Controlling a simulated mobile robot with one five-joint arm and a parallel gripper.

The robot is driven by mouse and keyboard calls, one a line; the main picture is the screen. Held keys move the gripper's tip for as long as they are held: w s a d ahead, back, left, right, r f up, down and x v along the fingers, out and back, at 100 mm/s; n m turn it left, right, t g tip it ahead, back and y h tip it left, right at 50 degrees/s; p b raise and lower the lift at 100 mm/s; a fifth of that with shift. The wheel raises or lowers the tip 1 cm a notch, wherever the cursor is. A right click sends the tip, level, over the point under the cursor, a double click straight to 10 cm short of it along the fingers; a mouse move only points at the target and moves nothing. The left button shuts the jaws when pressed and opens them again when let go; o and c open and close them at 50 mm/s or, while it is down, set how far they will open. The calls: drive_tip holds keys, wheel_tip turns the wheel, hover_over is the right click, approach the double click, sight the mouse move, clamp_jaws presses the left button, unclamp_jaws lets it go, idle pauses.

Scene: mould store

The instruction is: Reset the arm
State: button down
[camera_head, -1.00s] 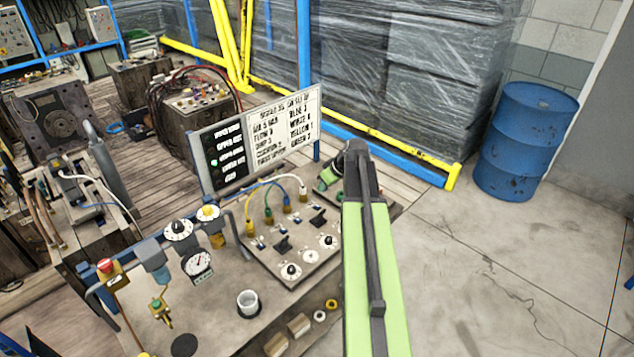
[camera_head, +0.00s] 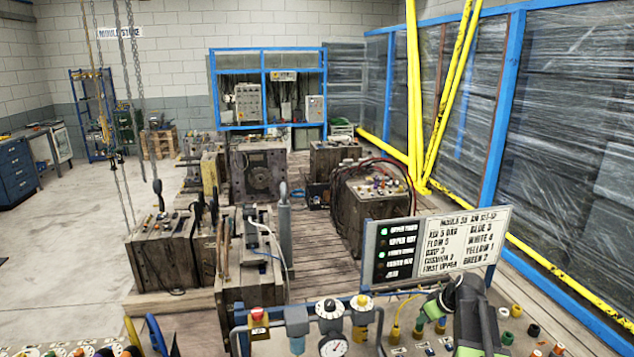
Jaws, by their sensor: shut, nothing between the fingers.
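My arm, green and dark grey, rises from the bottom edge right of centre and bends over at a dark elbow. My gripper (camera_head: 431,309) is at its far end, small and partly covered by the arm, in front of the sign board's lower edge and above the panel. It is shut with nothing in it. The fingertips are too small to make out clearly, and I cannot tell whether they touch the panel.
A sign board (camera_head: 436,242) with lit indicators stands behind. Mould blocks (camera_head: 160,250) stand further back. Wrapped stacks line the right; open floor lies left.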

drive_tip(key=s+a+f+n+g+b, duration=0.1)
drive_tip(key=s+a+f+b, duration=0.15)
drive_tip(key=a, duration=0.65)
drive_tip(key=s+a+f+g+b, duration=0.15)
drive_tip(key=s+a+f, duration=0.25)
drive_tip(key=a, duration=0.6)
drive_tip(key=s+f+m+g+h, duration=0.1)
drive_tip(key=s+m+g+h, duration=0.1)
drive_tip(key=s+m, duration=0.4)
drive_tip(key=s+g, duration=0.1)
drive_tip(key=s, duration=0.2)
drive_tip(key=shift+s+h+p, duration=0.3)
